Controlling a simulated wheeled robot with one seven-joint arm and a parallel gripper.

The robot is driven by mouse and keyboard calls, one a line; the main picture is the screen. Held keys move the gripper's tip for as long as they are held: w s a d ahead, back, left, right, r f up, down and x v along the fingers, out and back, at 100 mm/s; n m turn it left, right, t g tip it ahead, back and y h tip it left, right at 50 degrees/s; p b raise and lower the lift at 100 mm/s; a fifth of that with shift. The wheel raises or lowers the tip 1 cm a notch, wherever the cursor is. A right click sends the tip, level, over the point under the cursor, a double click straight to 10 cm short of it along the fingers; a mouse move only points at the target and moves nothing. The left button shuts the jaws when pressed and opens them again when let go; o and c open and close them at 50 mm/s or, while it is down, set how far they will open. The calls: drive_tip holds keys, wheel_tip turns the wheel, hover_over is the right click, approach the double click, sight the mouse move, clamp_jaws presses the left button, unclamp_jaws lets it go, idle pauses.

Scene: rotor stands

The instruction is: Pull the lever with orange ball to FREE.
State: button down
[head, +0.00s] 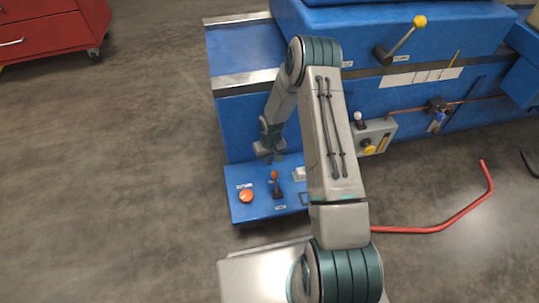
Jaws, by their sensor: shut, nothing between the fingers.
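The lever with the orange ball (276,176) stands on a low blue ledge at the front of the blue machine. Its ball is on top of a short dark stalk, which looks close to upright. Small white labels sit on the ledge near it, too small to read. My gripper (271,158) is shut and empty, just above and behind the lever in the picture. I cannot tell whether it touches the ball. My arm hides part of the ledge to the right.
An orange mushroom button (246,196) sits left of the lever. A yellow-ball lever (405,38) is higher up. A red bent bar (450,222) lies on the floor.

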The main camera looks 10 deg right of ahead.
sight(275, 182)
drive_tip(key=shift+s+d+r+b, duration=0.15)
drive_tip(key=shift+s, duration=0.45)
drive_tip(key=shift+s+d+r+b, duration=0.1)
drive_tip(key=shift+s+r, duration=0.1)
drive_tip(key=shift+s, duration=0.45)
drive_tip(key=shift+s+d+r+b, duration=0.15)
drive_tip(key=shift+s, duration=0.45)
drive_tip(key=shift+s+r, duration=0.1)
drive_tip(key=shift+r, duration=0.05)
